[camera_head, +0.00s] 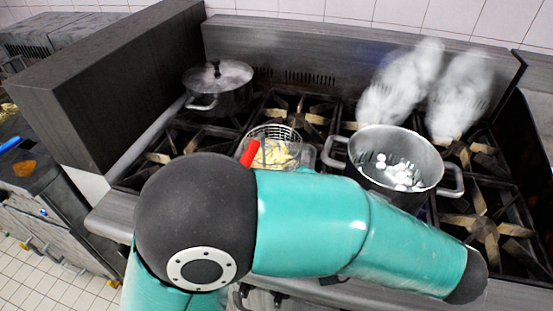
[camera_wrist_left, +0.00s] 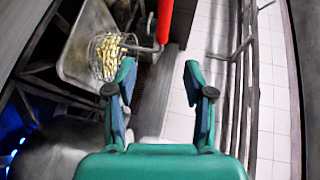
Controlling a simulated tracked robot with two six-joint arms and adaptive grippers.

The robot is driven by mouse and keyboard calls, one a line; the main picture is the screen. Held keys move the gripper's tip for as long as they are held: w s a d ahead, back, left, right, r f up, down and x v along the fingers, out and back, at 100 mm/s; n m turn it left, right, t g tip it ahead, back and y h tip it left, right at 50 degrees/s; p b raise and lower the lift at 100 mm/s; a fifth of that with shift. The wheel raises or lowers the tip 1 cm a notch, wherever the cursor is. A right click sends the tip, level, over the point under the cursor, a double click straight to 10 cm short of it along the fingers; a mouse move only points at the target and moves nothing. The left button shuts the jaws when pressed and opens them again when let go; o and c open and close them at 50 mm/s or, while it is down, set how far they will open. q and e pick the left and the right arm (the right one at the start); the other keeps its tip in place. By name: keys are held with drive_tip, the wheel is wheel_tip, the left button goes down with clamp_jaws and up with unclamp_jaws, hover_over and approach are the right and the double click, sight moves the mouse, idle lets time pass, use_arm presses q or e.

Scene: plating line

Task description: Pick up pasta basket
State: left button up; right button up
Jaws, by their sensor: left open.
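The pasta basket (camera_head: 273,132) is a wire mesh basket with yellow pasta in it and a red handle (camera_head: 250,152). It sits in a metal container at the stove's front, left of the big pot, its lower part hidden by my teal arm. In the left wrist view the basket (camera_wrist_left: 107,58) is at upper left, and its red handle (camera_wrist_left: 164,20) is at the top, just beyond the gap between the fingers. My left gripper (camera_wrist_left: 160,72) is open and empty, and its left finger overlaps the basket's edge in the picture. My right gripper is not in view.
A steaming steel pot (camera_head: 440,160) with white round pieces inside stands right of the basket. A lidded pot (camera_head: 218,78) stands at the back left burner. A dark upright panel (camera_head: 105,85) bounds the stove's left side. Tiled floor (camera_wrist_left: 273,90) shows right of my left gripper.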

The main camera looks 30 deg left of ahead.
use_arm(q)
drive_tip(key=b+x, duration=0.2)
drive_tip(key=x, duration=0.3)
drive_tip(key=b+x, duration=0.3)
drive_tip(key=x, duration=0.2)
drive_tip(key=b+x, duration=0.3)
drive_tip(key=x, duration=0.2)
drive_tip(key=shift+w+a+r, duration=0.15)
drive_tip(key=shift+w+r, duration=0.05)
drive_tip(key=shift+w, duration=0.2)
drive_tip(key=shift+w+a+f, duration=0.1)
drive_tip(key=shift+a, duration=0.3)
clamp_jaws()
